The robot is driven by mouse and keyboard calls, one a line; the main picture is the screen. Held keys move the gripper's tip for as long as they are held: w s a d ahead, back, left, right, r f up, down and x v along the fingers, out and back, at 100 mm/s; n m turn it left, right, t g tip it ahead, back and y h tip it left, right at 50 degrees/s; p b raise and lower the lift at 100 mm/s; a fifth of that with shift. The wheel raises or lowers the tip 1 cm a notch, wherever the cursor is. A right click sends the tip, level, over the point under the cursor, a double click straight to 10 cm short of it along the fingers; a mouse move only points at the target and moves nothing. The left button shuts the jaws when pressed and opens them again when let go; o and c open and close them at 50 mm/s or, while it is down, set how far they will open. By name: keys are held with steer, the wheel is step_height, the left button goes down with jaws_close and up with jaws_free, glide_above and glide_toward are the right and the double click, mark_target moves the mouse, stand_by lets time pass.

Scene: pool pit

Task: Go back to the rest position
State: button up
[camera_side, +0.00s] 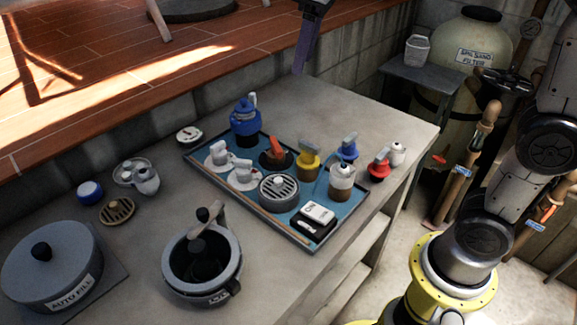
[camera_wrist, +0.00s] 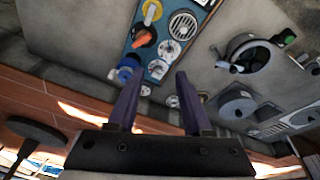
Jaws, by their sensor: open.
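My gripper (camera_wrist: 158,76) is open and empty in the wrist view, its two purple fingers apart with nothing between the tips. In the side view one purple finger of my gripper (camera_side: 305,50) shows at the top edge, above the far side of the counter; the rest of the hand is cut off by the picture edge. It is apart from the blue tray (camera_side: 230,185) and everything on it. The wrist view shows the tray upside down, beyond the fingertips.
The tray holds a blue pot (camera_side: 245,122), cups, a grille-topped round pot (camera_side: 279,192) and several small coloured items. A grey open pot (camera_side: 202,262) and a lidded pot (camera_side: 48,268) stand on the counter. The counter's far right is clear.

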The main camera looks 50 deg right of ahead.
steer(key=s+d+m+t, duration=0.1)
steer(key=s+d, duration=0.1)
steer(key=s, duration=0.5)
steer(key=s+d+f+m+t, duration=0.1)
steer(key=s+d+f+m, duration=0.1)
steer(key=s+f, duration=1)
steer(key=shift+s+f+m+t, duration=0.2)
steer(key=shift+s+m+t, duration=0.2)
steer(key=shift+s+m, duration=0.25)
stand_by(0.9)
